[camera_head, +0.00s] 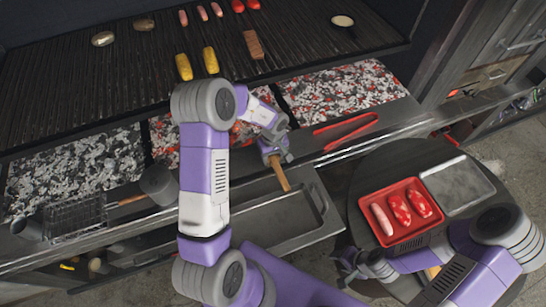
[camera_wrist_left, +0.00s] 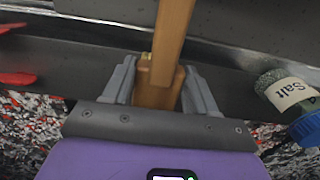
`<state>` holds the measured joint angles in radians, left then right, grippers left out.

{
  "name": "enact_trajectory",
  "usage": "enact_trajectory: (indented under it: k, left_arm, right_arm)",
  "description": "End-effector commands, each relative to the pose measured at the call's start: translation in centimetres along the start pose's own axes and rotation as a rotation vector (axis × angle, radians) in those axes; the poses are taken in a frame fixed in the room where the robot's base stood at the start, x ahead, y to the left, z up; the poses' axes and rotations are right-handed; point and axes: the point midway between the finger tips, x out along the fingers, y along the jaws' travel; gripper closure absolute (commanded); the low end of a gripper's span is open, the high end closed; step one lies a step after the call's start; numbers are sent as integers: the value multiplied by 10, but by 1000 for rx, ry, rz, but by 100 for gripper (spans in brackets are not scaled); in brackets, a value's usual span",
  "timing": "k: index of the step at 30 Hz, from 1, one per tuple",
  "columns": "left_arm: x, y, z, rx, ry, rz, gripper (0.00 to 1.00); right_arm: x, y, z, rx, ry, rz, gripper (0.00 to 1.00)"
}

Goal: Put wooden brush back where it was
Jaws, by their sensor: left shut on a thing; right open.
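The wooden brush shows as a light brown handle (camera_head: 281,176), pointing down and right from my left gripper (camera_head: 274,153), over the front ledge of the grill and the metal tray. In the left wrist view the handle (camera_wrist_left: 172,45) runs up between the fingers of my left gripper (camera_wrist_left: 158,88), which is shut on it. The brush's bristle end cannot be made out. My right gripper (camera_head: 355,265) is open, at the lower edge of the round table, apart from the brush.
Red tongs (camera_head: 345,131) lie on the ledge right of the brush. A long metal tray (camera_head: 270,222) sits below. A red tray (camera_head: 412,241) with meat and a steel tray (camera_head: 458,187) stand on the round table. A salt shaker (camera_wrist_left: 285,92) is close right of my left gripper.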

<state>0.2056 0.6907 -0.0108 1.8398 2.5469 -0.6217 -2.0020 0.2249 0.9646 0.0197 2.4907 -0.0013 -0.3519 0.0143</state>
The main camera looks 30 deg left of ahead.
Motion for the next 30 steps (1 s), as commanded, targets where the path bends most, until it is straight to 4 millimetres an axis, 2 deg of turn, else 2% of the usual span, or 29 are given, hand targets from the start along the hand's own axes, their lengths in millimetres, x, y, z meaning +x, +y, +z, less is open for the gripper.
enact_trajectory:
  k: [16, 17, 21, 22, 30]
  left_arm:
    - [10, 0, -1, 0, 0, 1, 71]
    - [11, 0, 0, -1, 0, 1, 41]
    - [10, 0, 0, 0, 1, 1, 20]
    - [10, 0, 0, 0, 1, 1, 17]
    - [10, 0, 0, 0, 1, 1, 17]
  right_arm:
    - [-4, -1, 0, 0, 0, 0, 50]
    - [-4, -1, 0, 0, 0, 0, 50]
    - [-3, -1, 0, 0, 0, 0, 50]
    - [-3, -1, 0, 0, 0, 0, 50]
    - [-3, -1, 0, 0, 0, 0, 50]
